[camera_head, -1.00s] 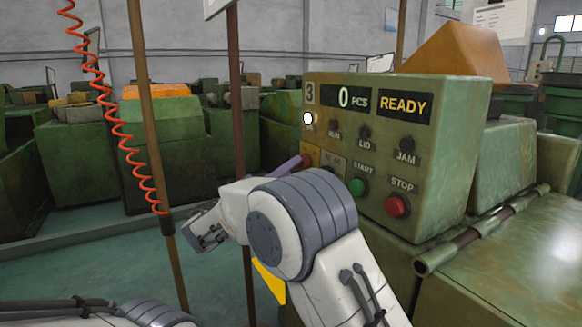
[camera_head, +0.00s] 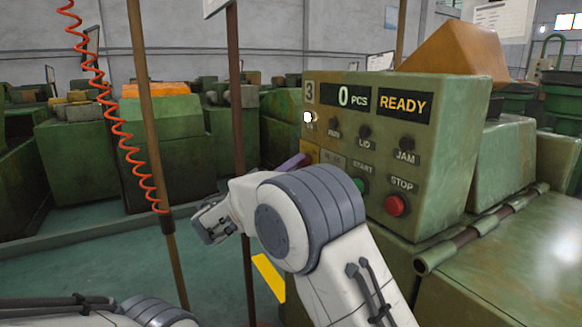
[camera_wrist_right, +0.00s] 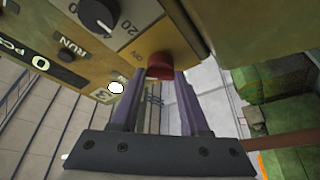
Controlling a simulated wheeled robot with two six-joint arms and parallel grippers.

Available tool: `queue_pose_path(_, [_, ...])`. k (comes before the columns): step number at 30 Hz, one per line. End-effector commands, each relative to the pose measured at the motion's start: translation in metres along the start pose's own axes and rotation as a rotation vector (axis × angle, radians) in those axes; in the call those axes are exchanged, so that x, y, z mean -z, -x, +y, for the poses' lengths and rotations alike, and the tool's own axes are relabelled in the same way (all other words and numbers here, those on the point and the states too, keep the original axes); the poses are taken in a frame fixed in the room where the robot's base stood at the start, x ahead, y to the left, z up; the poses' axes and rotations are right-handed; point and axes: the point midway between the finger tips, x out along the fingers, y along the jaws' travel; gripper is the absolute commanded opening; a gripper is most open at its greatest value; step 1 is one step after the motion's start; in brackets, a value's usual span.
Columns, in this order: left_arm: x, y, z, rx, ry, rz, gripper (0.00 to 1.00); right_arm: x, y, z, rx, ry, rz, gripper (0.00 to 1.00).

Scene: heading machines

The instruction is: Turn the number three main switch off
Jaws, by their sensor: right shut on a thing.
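The number three machine's green panel (camera_head: 375,150) stands right of centre in the head view, with a "3" plate (camera_head: 310,93) and a READY display. In the right wrist view, the red main switch knob (camera_wrist_right: 160,68) sits on a yellow plate marked "ON". My right gripper (camera_wrist_right: 160,80) is shut on it, a purple finger on each side. The knob is hidden in the head view. My left gripper is out of view.
A white lamp (camera_head: 308,117) is lit on the panel. Below the displays are a green START button (camera_head: 359,185) and a red STOP button (camera_head: 396,205). A brown post (camera_head: 240,130) and a red coiled hose (camera_head: 112,125) stand left of my right arm.

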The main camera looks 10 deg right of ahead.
Motion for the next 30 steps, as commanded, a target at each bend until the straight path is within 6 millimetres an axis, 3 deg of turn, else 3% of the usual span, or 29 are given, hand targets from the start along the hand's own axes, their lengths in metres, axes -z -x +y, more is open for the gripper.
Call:
queue_pose_path(17, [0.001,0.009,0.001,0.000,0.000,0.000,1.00,0.002,0.000,0.005,0.161,0.385,0.000,0.00])
queue_pose_path(30, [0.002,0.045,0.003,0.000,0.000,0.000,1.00,0.006,-0.002,0.010,0.323,0.772,0.000,0.00])
